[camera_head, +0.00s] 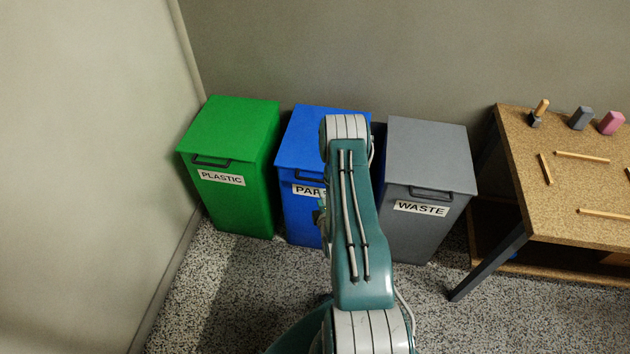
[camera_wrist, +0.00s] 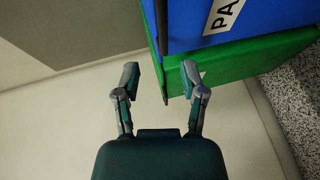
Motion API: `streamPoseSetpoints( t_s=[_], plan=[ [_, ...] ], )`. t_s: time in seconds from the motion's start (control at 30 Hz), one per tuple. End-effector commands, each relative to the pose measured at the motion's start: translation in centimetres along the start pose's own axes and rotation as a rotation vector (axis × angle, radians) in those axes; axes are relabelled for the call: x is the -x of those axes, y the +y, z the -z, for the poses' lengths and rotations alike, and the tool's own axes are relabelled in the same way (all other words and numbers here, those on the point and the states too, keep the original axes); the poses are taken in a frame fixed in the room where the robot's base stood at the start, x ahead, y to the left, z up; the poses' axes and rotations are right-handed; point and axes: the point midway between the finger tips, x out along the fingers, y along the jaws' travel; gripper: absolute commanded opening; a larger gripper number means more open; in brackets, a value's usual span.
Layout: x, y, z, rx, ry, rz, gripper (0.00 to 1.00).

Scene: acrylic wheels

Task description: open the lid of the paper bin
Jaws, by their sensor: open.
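The blue paper bin (camera_head: 298,215) stands between the green and grey bins, its blue lid (camera_head: 303,135) down. My arm covers its right side, part of its label (camera_head: 306,190) and its handle area. In the wrist view the blue bin (camera_wrist: 270,15) fills the upper right, turned sideways, with part of its label (camera_wrist: 225,14) showing. My gripper (camera_wrist: 160,77) is open, its two fingers apart and nothing held. A thin dark edge lies beyond the gap between the fingers; I cannot tell whether it is the handle. In the head view my gripper is mostly hidden behind my arm.
The green plastic bin (camera_head: 233,135) stands close on the left and the grey waste bin (camera_head: 430,150) close on the right, both with lids down. A wooden table (camera_head: 575,190) with small items stands at the far right. Walls bound the back and left. Speckled floor (camera_head: 230,290) is free in front.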

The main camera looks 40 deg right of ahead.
Motion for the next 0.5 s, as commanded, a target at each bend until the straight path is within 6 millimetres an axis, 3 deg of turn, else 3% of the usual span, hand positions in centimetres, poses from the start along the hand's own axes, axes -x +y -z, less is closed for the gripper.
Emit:
streamPoseSetpoints(
  t_s=[0.17, 0.5],
  plan=[
    [0.0, -0.8, -0.3, 0.017, -0.005, -0.018, 0.54],
    [-5.7, -0.6, -0.3, 0.016, -0.003, -0.018, 0.54]
  ],
)
